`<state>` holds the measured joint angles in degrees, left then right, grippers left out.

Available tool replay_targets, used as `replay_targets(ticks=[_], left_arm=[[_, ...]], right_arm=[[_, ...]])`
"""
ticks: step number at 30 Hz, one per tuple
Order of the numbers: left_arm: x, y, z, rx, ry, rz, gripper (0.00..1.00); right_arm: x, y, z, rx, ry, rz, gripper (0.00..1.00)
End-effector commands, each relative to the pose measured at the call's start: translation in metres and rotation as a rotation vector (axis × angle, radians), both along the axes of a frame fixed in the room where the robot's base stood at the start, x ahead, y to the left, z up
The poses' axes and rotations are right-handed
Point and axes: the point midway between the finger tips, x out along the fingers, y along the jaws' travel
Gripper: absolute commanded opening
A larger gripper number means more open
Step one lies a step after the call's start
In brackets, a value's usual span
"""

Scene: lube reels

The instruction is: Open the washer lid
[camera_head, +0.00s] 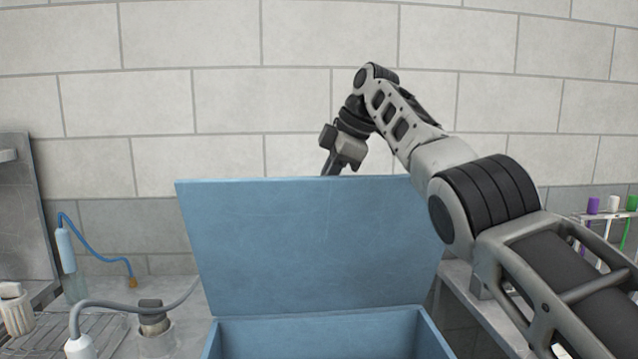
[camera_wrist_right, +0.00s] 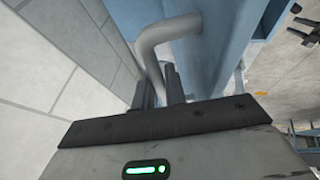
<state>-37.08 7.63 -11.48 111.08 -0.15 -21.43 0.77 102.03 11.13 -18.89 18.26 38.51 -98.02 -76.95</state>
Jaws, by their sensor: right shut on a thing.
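The blue washer (camera_head: 320,340) stands at the bottom middle of the head view. Its lid (camera_head: 310,240) is raised and stands close to upright, with the box open below it. The lid also shows in the right wrist view (camera_wrist_right: 225,45). A bent grey handle (camera_wrist_right: 168,35) sticks out from the lid there. My right gripper (camera_head: 331,168) is at the lid's top edge. In the wrist view its fingers (camera_wrist_right: 163,85) are shut on the handle. The gripper's tips are partly hidden behind the lid in the head view. My left gripper is not in view.
A light brick wall (camera_head: 225,95) is close behind the lid. At left are a wire rack (camera_head: 110,335), a blue hose (camera_head: 100,247) and a grey hose (camera_head: 135,307). A tube rack with coloured caps (camera_head: 600,213) stands at right.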

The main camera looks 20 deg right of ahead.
Motion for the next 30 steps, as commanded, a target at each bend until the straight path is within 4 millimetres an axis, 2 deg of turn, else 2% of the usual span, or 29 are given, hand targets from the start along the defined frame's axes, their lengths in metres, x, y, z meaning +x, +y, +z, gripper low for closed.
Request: replay_targets(ticks=[16, 17, 19, 30], left_arm=[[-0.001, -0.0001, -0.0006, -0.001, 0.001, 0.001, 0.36], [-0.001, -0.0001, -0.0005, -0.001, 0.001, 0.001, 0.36], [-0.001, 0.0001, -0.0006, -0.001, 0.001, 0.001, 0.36], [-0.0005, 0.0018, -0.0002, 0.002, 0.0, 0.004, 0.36]], right_arm=[[-0.0038, -0.0016, -0.0039, 0.002, 0.031, 0.0, 0.0], [-0.0038, -0.0016, -0.0039, 0.001, 0.031, 0.0, 0.15], [-0.0037, -0.0016, -0.0035, 0.001, 0.031, 0.0, 0.34], [-0.0056, -0.0073, 0.0036, 0.003, 0.023, -0.007, 0.34]])
